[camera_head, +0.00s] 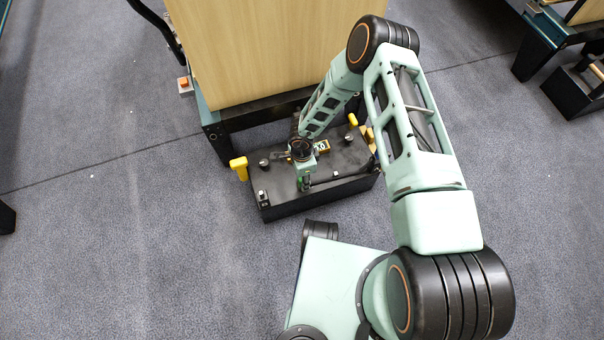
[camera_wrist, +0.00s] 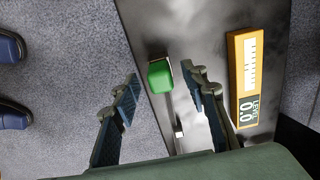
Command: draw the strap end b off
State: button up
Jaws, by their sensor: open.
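A small green block (camera_wrist: 160,76) sits on a narrow metal strip on the dark top of the black box. I see no label on it, so I cannot tell if it is strap end b. My gripper (camera_wrist: 160,74) is open, with one finger to each side of the green block and gaps between. In the head view my gripper (camera_head: 304,183) is over the front part of the black box (camera_head: 290,208), and the fingers are too small there to tell more.
A yellow level display reading 0.0 (camera_wrist: 244,80) lies on the box, right of the fingers.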

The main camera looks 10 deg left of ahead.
jog(key=shift+f, duration=0.3)
jog(key=shift+c, duration=0.7)
grip_shut()
jog(key=shift+r+p, duration=2.1)
jog(key=shift+r, duration=0.7)
